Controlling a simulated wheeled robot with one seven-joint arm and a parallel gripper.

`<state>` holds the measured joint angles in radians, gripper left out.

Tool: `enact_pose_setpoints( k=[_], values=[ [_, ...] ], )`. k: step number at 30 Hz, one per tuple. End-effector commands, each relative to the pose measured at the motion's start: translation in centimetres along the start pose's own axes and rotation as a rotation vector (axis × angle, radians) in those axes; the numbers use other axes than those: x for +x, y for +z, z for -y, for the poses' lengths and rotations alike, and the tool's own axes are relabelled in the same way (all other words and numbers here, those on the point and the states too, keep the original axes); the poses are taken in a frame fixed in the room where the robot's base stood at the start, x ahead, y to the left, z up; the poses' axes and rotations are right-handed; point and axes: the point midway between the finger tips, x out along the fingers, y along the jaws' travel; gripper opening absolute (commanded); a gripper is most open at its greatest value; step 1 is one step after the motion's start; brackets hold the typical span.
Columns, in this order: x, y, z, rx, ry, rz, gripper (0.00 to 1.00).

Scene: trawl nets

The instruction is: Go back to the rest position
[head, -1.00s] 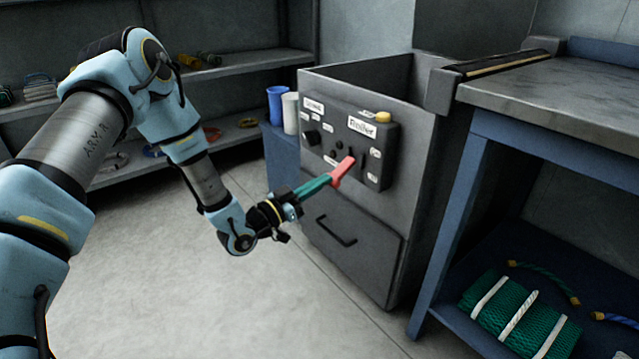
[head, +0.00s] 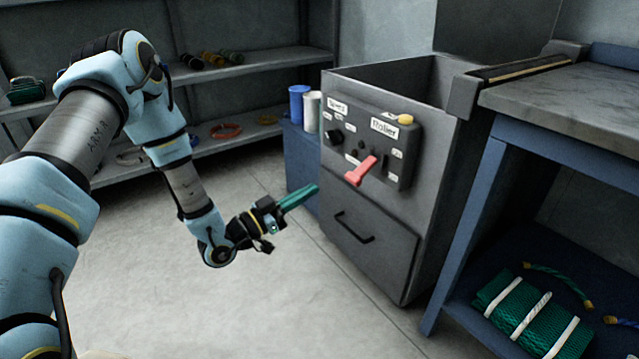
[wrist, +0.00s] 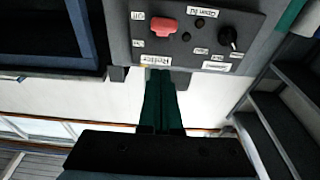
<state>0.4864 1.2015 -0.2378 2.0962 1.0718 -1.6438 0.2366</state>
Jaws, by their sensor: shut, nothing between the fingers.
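My gripper (head: 300,197) has green fingers, which lie together with nothing between them. In the head view it hangs in free air to the left of the grey machine's front, apart from it. In the wrist view the shut fingers (wrist: 160,88) point toward the control panel (wrist: 195,30). The red lever (head: 361,171) sticks out of the dark control panel (head: 399,150) and tilts down to the left, clear of my gripper. It also shows in the wrist view as a red handle (wrist: 165,28).
The grey machine (head: 440,140) has a drawer front with a black handle (head: 354,228). A blue cup (head: 298,104) and a white cup (head: 312,110) stand beside it. A blue-legged workbench (head: 580,100) stands at right, a green net bundle (head: 530,315) beneath. The floor at left is clear.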

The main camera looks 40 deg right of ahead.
Motion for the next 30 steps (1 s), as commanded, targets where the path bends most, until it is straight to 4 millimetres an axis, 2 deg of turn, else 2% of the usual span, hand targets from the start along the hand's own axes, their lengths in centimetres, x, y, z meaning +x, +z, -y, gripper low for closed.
enact_pose_setpoints(
  k=[5, 22, 26, 29, 30],
  values=[
    [-0.7, 0.1, 0.0, 0.000, 0.001, 0.000, 0.00],
    [-0.8, 0.0, 0.4, 0.007, -0.006, 0.016, 0.00],
    [-1.5, -0.1, 3.1, 0.047, -0.058, 0.142, 0.00],
    [-3.5, -0.4, 7.0, 0.081, -0.155, 0.329, 0.00],
    [-4.9, -0.6, 8.8, 0.089, -0.206, 0.414, 0.00]
  ],
)
